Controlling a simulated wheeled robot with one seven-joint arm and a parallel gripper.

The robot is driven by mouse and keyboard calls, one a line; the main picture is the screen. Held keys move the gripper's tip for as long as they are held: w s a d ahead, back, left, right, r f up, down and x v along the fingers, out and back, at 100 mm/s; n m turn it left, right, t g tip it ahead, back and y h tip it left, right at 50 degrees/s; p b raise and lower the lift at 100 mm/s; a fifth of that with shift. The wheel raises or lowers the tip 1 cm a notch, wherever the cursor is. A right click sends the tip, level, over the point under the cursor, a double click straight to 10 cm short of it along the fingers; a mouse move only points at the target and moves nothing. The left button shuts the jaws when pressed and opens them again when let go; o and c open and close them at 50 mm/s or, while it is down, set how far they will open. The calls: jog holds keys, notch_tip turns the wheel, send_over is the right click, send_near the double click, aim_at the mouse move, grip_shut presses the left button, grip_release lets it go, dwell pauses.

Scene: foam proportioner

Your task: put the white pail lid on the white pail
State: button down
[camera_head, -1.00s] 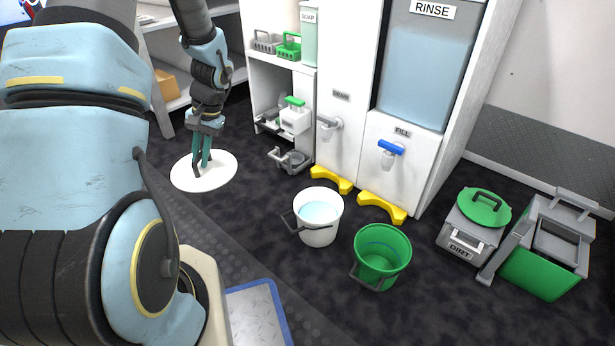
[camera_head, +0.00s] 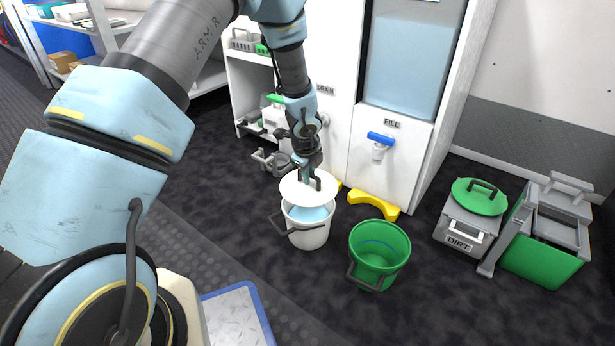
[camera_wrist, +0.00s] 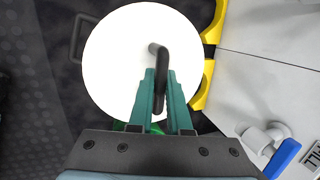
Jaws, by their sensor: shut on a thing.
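The white pail lid (camera_head: 296,190) is a white disc with a dark handle. My gripper (camera_head: 309,180) is shut on that handle. In the wrist view the gripper (camera_wrist: 160,95) holds the handle and the lid (camera_wrist: 115,60) fills the upper middle. The white pail (camera_head: 307,235) stands upright on the floor with pale blue liquid in it. The lid is over the pail's back part, and the liquid shows below the lid's front edge. The lid looks a little above the rim; in the wrist view it hides the pail's body, leaving the pail's dark handle (camera_wrist: 78,38) beside it.
A green bucket (camera_head: 379,255) stands close to the right of the pail. Behind are the dispenser cabinet (camera_head: 390,180) with a blue FILL tap (camera_head: 381,140) and yellow foot pieces (camera_head: 373,204). A grey DIRT bin with a green lid (camera_head: 480,197) is at right.

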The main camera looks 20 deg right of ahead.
aim_at(308, 187)
jog(key=shift+f+b, duration=2.7)
jog(key=shift+f, duration=0.15)
jog(key=shift+r+p, duration=0.1)
jog(key=shift+p, duration=0.35)
jog(key=shift+f+b, duration=0.35)
jog(key=shift+f, duration=0.15)
jog(key=c, duration=1.1)
grip_release()
jog(key=shift+c, duration=0.2)
jog(key=shift+p+v, duration=3.55)
jog(key=shift+v, duration=1.95)
jog(key=shift+r, duration=0.1)
